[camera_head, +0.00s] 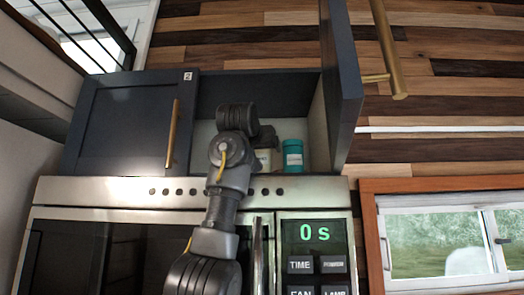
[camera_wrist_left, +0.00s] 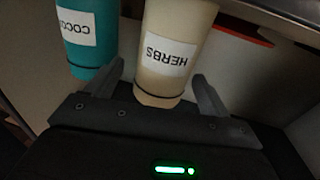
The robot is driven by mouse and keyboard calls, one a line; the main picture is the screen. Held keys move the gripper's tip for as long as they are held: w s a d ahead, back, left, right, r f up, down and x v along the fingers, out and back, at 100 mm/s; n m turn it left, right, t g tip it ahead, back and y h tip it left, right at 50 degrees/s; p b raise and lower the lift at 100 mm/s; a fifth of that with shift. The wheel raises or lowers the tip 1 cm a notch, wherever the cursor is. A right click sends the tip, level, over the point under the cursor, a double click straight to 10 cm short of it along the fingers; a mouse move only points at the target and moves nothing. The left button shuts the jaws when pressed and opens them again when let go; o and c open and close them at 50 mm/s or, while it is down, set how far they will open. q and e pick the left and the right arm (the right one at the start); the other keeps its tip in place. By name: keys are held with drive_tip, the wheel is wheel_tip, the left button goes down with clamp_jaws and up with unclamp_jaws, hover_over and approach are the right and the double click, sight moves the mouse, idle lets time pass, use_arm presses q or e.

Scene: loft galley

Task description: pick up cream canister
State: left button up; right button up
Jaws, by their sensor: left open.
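The cream canister (camera_wrist_left: 173,45), labelled HERBS, stands in the open cabinet. In the head view only a small part of it (camera_head: 264,160) shows, beside my left arm. My left gripper (camera_wrist_left: 158,72) is open, with one finger on each side of the canister's lower part in the wrist view. I cannot tell whether the fingers touch it. In the head view the fingers are mostly hidden behind my own wrist. My right gripper is not in view.
A teal canister (camera_head: 293,156) stands close beside the cream one; its label in the wrist view (camera_wrist_left: 88,35) starts with COCO. The open cabinet door (camera_head: 342,80) juts out on the right. A closed door (camera_head: 125,125) is on the left. A microwave (camera_head: 100,192) sits below.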

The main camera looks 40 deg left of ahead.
use_arm(q)
drive_tip(key=shift+x, duration=1.15)
drive_tip(key=shift+s, duration=0.35)
drive_tip(key=shift+c, duration=0.4)
drive_tip(key=shift+d, duration=0.15)
drive_tip(key=shift+c, duration=1.3)
drive_tip(key=c, duration=0.8)
drive_tip(key=shift+r, duration=0.1)
drive_tip(key=shift+c, duration=0.2)
